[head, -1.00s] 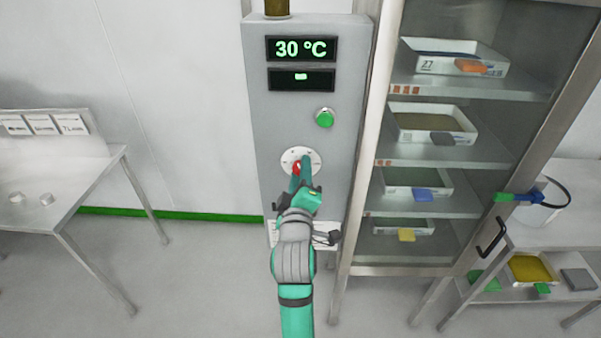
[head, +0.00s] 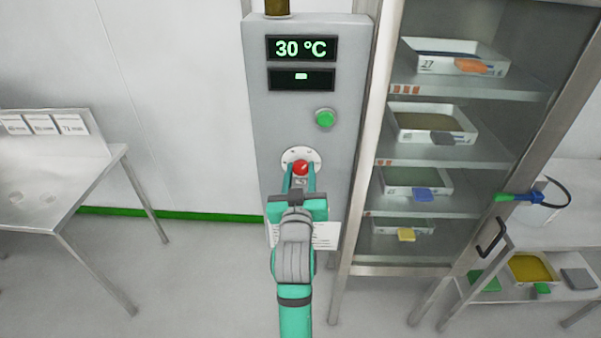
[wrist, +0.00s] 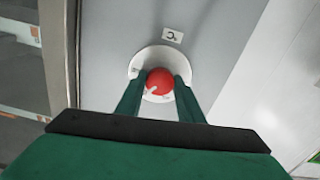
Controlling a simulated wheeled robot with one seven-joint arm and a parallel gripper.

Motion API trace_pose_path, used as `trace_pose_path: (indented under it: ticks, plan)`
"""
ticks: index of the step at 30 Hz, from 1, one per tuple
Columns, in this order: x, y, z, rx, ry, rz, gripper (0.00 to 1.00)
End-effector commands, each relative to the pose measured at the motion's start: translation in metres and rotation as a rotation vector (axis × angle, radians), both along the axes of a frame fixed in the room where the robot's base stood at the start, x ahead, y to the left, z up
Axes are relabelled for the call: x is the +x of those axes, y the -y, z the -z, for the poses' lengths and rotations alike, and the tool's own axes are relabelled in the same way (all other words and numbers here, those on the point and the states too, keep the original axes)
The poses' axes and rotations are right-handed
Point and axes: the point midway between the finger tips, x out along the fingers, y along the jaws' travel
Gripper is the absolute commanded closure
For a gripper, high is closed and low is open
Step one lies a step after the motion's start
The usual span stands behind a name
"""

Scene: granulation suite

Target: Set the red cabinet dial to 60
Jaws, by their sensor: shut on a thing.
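The red dial (head: 300,168) sits on a round white plate (head: 291,156) on the front of the grey cabinet (head: 281,118). The display (head: 301,48) above it reads 30 °C. My gripper (head: 301,180) reaches up to the dial from below, with one finger on each side of it. In the wrist view, the red dial (wrist: 160,81) lies between the two green fingertips of my gripper (wrist: 158,88), and the jaws are shut on it. A small pale mark shows on the dial's lower left there. The scale numbers are too small to read.
A green button (head: 324,118) is above and right of the dial. A glass-fronted cabinet with several trays (head: 432,123) stands close on the right. A steel table (head: 75,190) is at the left, with open floor between.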

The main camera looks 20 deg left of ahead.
Motion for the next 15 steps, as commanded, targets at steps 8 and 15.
trace_pose_path:
  ticks: [8, 15]
  plan:
    - [-0.0006, -0.0006, 0.0013, 0.250, -0.075, -0.001, 0.88]
    - [-0.0005, -0.0008, 0.0014, 0.468, -0.138, -0.001, 0.88]
